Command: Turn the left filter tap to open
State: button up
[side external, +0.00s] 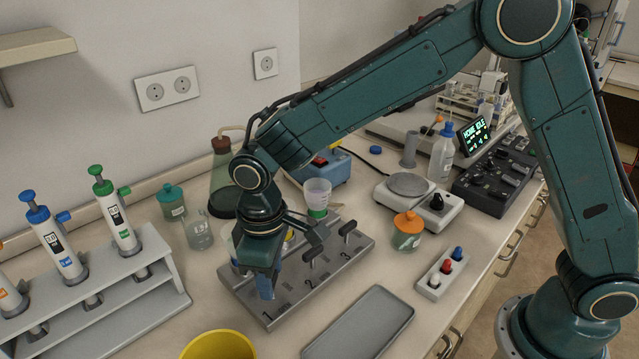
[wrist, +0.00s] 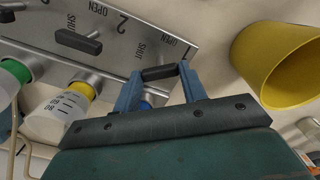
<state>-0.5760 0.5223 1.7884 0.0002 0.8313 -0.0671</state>
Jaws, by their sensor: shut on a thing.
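The grey filter manifold (side external: 300,301) lies on the bench with its taps in a row; it also shows in the wrist view (wrist: 112,66). My gripper (wrist: 160,80) is over its left end in the side view, pointing down. Its two blue fingers are shut on the black handle of the left tap (wrist: 160,73), one finger at each end. The handle lies near the SHUT and OPEN marks, at a different angle from the tap 2 handle (wrist: 78,42). In the side view my gripper and wrist hide the left tap.
Funnel cups with green (side external: 317,196) and yellow (wrist: 81,89) collars stand behind the taps. A yellow cup (side external: 218,346) is in front of the manifold. A grey tray (side external: 360,325) lies to the right. A pipette rack (side external: 95,305) stands at left.

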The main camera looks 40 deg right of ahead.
jog(key=n, duration=0.5)
jog(key=shift+n, duration=0.3)
jog(key=n, duration=0.5)
jog(key=shift+r, duration=0.1)
jog(key=o, duration=1)
notch_tip(320, 180, up, 14)
jog(key=shift+f, duration=0.1)
dwell(0.3)
dwell(0.4)
jog(key=shift+r, duration=4)
